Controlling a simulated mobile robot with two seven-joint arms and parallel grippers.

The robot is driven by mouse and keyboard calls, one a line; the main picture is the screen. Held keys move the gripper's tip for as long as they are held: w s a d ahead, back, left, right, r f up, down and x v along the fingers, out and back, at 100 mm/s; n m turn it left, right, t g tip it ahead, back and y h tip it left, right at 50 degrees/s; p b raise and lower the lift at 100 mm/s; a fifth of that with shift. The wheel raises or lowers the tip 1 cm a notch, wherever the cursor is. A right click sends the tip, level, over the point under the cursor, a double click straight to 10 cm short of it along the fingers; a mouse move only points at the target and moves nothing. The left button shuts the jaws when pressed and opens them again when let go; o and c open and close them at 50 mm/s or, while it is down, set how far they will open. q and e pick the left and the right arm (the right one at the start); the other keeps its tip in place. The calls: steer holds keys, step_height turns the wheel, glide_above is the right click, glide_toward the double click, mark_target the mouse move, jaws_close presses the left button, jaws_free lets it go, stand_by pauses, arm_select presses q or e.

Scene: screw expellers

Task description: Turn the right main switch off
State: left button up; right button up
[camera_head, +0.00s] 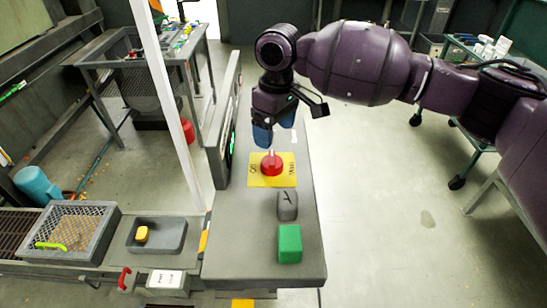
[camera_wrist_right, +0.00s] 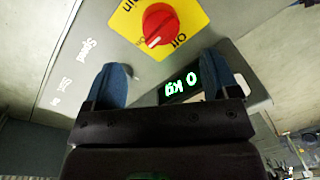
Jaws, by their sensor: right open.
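The main switch is a red knob (camera_head: 271,164) on a yellow plate (camera_head: 286,181) on top of the grey console. In the right wrist view the red knob (camera_wrist_right: 160,24) is near the top centre, with a white mark on its lower edge. Printed lettering shows on the yellow plate (camera_wrist_right: 190,18), partly cut off. My right gripper (camera_head: 275,131) points down, just behind the knob in the head view. In the wrist view its blue fingers (camera_wrist_right: 166,75) are spread apart, empty, and clear of the knob. My left gripper is not in view.
The console (camera_head: 300,225) also bears a grey block (camera_head: 287,206) and a green block (camera_head: 290,244). A display (camera_wrist_right: 186,85) reads 0 kg. A thin white post (camera_head: 172,100) and an upright panel stand left of it. Trays (camera_head: 110,235) lie at left. Open floor is right.

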mark_target(273, 157)
steer(key=f, duration=0.5)
steer(key=f+b, duration=0.1)
steer(key=f, duration=0.2)
steer(key=shift+s+a, duration=0.15)
steer(key=shift+s, duration=0.1)
steer(key=shift+f, duration=0.3)
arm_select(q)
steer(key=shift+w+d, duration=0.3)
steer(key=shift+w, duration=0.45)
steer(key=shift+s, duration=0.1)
arm_select(e)
steer(key=c, duration=0.9)
